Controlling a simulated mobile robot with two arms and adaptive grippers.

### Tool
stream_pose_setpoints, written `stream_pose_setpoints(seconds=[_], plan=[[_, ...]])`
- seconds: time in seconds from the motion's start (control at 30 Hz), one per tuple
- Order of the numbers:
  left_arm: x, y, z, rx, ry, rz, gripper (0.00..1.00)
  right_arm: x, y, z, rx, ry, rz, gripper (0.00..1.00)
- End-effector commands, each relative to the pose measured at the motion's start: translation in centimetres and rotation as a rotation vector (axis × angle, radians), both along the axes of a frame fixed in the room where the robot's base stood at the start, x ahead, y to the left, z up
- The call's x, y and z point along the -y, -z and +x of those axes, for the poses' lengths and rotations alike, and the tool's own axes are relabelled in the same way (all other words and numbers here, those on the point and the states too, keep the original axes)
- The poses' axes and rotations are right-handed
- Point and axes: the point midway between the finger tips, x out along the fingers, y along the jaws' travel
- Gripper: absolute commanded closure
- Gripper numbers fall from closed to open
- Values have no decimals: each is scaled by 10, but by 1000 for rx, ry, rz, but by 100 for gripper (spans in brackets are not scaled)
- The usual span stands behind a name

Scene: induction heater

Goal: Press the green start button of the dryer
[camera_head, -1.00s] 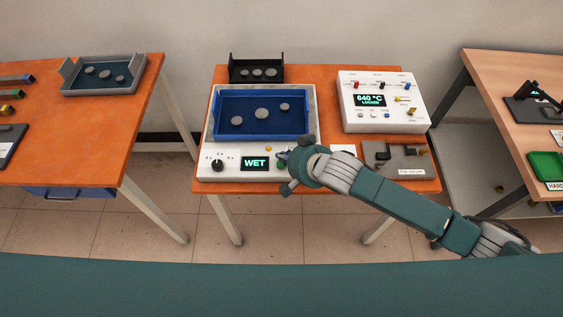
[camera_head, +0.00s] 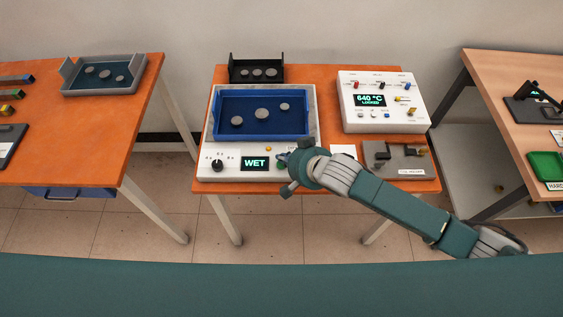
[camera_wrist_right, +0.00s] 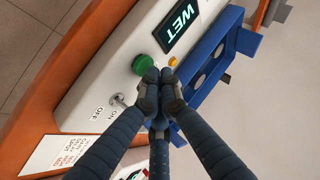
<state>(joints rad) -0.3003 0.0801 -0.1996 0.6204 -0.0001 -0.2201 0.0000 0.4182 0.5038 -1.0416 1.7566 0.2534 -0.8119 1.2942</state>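The dryer (camera_head: 207,140) is a pale box with a blue tray of grey discs on top and a front panel whose display reads WET. Its green button (camera_wrist_right: 143,65) shows in the right wrist view, beside the display and a small yellow light (camera_wrist_right: 172,61). In the head view my right gripper (camera_head: 284,159) is at the panel's right part and largely hides the button. In the right wrist view the gripper's dark fingers (camera_wrist_right: 160,88) are together with nothing between them, right beside the button. I cannot tell whether they touch it. My left gripper is out of view.
An ON/OFF toggle (camera_wrist_right: 117,100) sits near the fingers. A white heater unit (camera_head: 382,102) reading 640 °C LOCKED stands to the right, with a grey fixture plate (camera_head: 398,164) in front. A black rack (camera_head: 257,70) stands behind the dryer. Side tables flank this one.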

Motion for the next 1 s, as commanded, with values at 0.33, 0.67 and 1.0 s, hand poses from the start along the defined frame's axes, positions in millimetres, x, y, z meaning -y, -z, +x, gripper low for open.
stream_pose_setpoints(seconds=[0.33,0.67,1.0], plan=[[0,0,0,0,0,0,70,0,1,0,0,0,0,100],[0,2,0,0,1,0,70,-1,5,0,0,-2,0,100],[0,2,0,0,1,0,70,0,8,-1,-2,-1,0,100]])
